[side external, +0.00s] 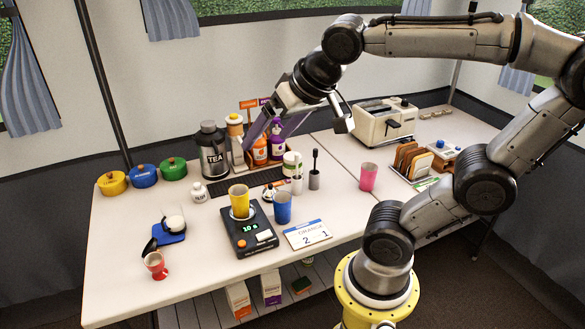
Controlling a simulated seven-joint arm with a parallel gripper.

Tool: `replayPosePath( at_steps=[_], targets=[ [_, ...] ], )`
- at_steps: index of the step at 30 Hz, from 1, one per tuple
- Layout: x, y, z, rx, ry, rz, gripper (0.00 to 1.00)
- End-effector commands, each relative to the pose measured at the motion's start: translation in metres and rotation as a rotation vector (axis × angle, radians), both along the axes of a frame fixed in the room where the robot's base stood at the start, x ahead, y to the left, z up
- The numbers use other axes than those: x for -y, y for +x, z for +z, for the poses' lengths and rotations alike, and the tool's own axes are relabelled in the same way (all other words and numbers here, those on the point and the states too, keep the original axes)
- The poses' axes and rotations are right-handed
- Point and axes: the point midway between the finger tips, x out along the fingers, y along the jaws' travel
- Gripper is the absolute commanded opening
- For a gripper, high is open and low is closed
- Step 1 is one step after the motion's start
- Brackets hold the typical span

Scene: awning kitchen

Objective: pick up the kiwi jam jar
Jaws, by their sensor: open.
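A small pale jar with a green band (292,160) stands on the table behind the grey and white cylinders. I take it for the kiwi jam jar, but its label is too small to read. My gripper (302,128) is above the back of the table, open and empty, its fingers spread wide. It is above the jar and apart from it. The left finger partly covers the orange bottle (259,152) and the purple bottle (276,142) beside the jar.
A pink cup (368,177) and toaster (382,124) are right.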

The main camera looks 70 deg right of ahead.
Motion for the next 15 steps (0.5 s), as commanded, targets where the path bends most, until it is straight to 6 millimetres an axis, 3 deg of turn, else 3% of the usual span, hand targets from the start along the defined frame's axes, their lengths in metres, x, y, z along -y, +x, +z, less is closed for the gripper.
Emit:
replayPosePath(
  at_steps=[4, 8, 11, 15],
  targets=[
    [0.044, 0.060, 0.015, 0.008, 0.034, -0.234, 1.00],
    [0.098, 0.110, 0.009, 0.005, 0.057, -0.446, 1.00],
    [0.148, 0.142, -0.008, -0.004, 0.068, -0.599, 1.00],
    [0.226, 0.167, -0.051, -0.039, 0.075, -0.790, 1.00]
  ],
)
